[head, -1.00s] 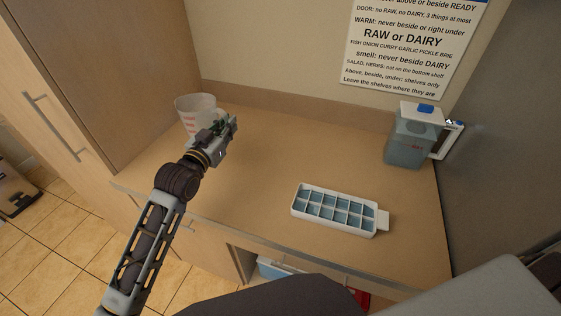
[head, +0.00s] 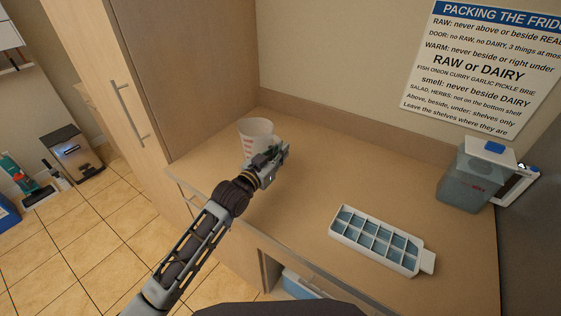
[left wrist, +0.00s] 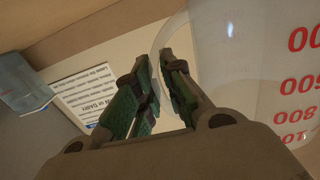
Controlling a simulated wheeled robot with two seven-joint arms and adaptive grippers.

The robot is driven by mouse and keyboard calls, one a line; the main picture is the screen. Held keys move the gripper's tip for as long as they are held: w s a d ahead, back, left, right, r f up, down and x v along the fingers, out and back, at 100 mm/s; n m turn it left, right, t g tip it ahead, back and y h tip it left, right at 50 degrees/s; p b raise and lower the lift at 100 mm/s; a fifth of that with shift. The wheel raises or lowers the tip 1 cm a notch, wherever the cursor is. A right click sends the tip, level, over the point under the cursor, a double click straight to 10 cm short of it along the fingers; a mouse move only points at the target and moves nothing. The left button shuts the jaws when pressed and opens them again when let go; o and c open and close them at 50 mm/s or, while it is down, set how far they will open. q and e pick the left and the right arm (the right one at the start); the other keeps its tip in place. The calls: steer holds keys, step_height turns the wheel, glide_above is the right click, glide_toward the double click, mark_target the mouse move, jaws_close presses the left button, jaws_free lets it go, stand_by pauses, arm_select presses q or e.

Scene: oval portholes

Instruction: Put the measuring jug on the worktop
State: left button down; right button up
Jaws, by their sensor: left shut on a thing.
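The measuring jug (head: 255,132) is a clear, whitish cup with red markings, at the back left of the worktop (head: 310,185). It is roughly upright. My left gripper (head: 270,160) is shut on it from the near right side and hides its lower part, so I cannot tell whether its base touches the worktop. In the left wrist view the jug's clear wall (left wrist: 250,70) with red numbers fills the right side, and the green-padded fingers (left wrist: 160,90) close at its edge. My right gripper is not in view.
An ice cube tray (head: 380,240) lies at the front right of the worktop. A water pitcher (head: 475,178) with a white lid stands at the far right. A tall cabinet (head: 190,70) borders the left. The worktop's middle is clear.

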arm_select(q)
steer(key=shift+f, duration=2)
steer(key=c, duration=1.5)
jaws_free()
steer(key=shift+s+a, duration=0.15)
steer(key=shift+s, duration=0.1)
steer(key=shift+s+a, duration=0.4)
steer(key=shift+s, duration=0.1)
steer(key=v, duration=0.7)
steer(key=shift+s+a, duration=0.4)
steer(key=shift+s, duration=0.2)
steer(key=shift+s+a+b, duration=0.3)
steer(key=shift+s+a, duration=0.05)
steer(key=shift+s, duration=0.1)
steer(key=shift+s+a, duration=0.15)
steer(key=shift+s, duration=0.05)
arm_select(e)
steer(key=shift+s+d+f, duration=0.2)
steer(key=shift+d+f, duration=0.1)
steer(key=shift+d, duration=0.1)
